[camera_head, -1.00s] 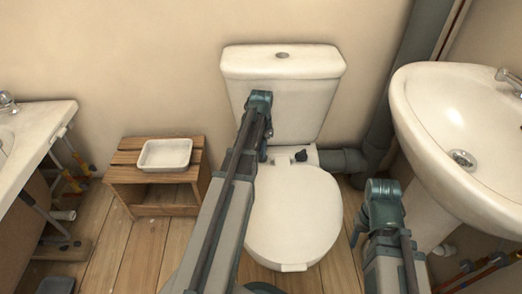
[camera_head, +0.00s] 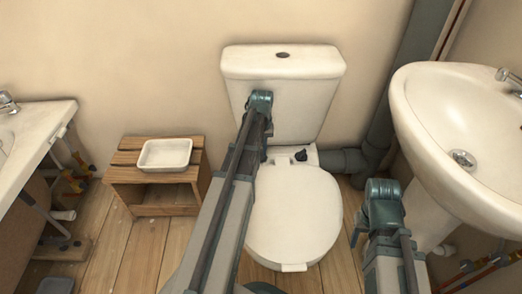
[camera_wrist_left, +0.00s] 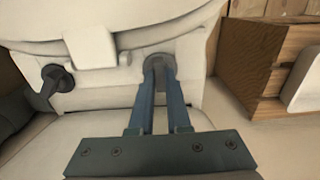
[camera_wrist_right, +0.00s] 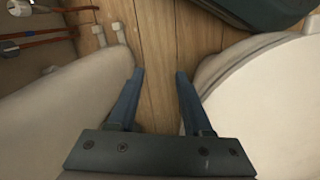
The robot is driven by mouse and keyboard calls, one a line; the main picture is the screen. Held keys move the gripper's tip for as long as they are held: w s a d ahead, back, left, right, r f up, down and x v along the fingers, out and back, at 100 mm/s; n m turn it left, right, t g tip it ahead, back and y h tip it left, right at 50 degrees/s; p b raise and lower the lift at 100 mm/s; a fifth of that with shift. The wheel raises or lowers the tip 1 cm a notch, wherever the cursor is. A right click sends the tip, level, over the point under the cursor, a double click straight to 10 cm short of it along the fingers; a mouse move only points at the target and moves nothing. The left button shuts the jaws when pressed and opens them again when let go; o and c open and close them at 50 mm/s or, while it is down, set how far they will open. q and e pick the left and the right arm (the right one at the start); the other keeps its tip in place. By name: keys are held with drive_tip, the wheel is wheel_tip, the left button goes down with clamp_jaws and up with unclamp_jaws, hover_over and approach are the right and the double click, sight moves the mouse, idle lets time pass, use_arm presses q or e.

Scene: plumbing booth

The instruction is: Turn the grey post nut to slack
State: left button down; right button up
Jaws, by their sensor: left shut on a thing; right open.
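The grey post nut (camera_wrist_left: 160,62) sits at the back of the toilet pan, below the cistern, in the left wrist view. My left gripper (camera_wrist_left: 158,70) is shut on it, with a blue finger on each side. The fingers partly hide the nut. In the head view my own left arm hides it. A second, dark post nut (camera_wrist_left: 55,82) stands to the left in the left wrist view; it also shows in the head view (camera_head: 301,155). My right gripper (camera_wrist_right: 160,77) is open and empty, above the floor between the basin and the toilet.
The closed toilet lid (camera_head: 295,218) lies in front of the nuts and the cistern (camera_head: 283,68) stands behind. A wooden crate (camera_head: 125,158) with a white dish (camera_head: 165,154) stands left. A white basin (camera_head: 450,110) is at right, with a grey waste pipe (camera_head: 376,140) near it.

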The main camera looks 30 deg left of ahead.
use_arm(q)
drive_tip(key=n, duration=0.4)
drive_tip(key=shift+n, duration=2.3)
drive_tip(key=c, duration=0.9)
unclamp_jaws()
drive_tip(key=shift+o, duration=0.2)
drive_tip(key=shift+r, duration=0.15)
wheel_tip(320, 180, up, 14)
drive_tip(key=p, duration=1.3)
drive_tip(key=shift+f+p, duration=0.2)
drive_tip(key=shift+p, duration=0.2)
drive_tip(key=shift+d, duration=0.1)
